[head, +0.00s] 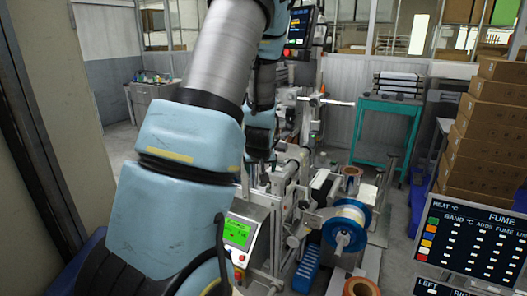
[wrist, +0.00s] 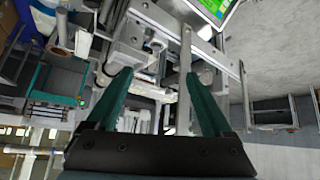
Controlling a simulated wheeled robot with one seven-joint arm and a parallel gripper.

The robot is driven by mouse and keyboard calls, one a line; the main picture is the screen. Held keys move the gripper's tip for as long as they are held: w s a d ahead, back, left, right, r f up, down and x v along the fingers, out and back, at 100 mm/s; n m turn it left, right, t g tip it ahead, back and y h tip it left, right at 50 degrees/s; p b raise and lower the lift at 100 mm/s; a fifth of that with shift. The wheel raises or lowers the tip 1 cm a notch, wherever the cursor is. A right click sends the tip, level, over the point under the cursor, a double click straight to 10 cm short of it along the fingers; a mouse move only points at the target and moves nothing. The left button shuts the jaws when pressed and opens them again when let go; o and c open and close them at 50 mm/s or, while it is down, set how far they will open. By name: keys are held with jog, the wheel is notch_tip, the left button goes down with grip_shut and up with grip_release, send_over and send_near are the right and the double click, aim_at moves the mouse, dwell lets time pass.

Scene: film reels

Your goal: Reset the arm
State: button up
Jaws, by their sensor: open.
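My gripper (wrist: 158,74) shows in the wrist view with its two green fingers spread apart. No object is visibly held between them. Parts of the film machine, with metal bars and rollers, lie beyond the fingers; I cannot tell whether the fingers touch any of it. In the head view my blue and grey arm fills the left centre, bent in front of the machine. The fingers cannot be made out there. The machine's green screen (head: 237,232) is just right of my arm. A reel with a blue flange (head: 361,213) is mounted at the machine's right side.
A brown roll (head: 361,287) stands low at the front, near a blue bin (head: 307,268). A green cart (head: 388,122) with rolls is at the back. Stacked cardboard boxes (head: 492,115) and a black control panel (head: 470,243) stand right. A wall edge is close on the left.

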jog(key=s+a+r+m+g, duration=0.1)
jog(key=s+a+r+g, duration=0.1)
jog(key=s, duration=0.9)
jog(key=s+a+r+m+g, duration=0.1)
jog(key=s+a+r+g, duration=0.2)
jog(key=s, duration=0.9)
jog(key=shift+a+r+g, duration=0.2)
jog(key=shift+a+g, duration=0.2)
jog(key=shift+g, duration=0.3)
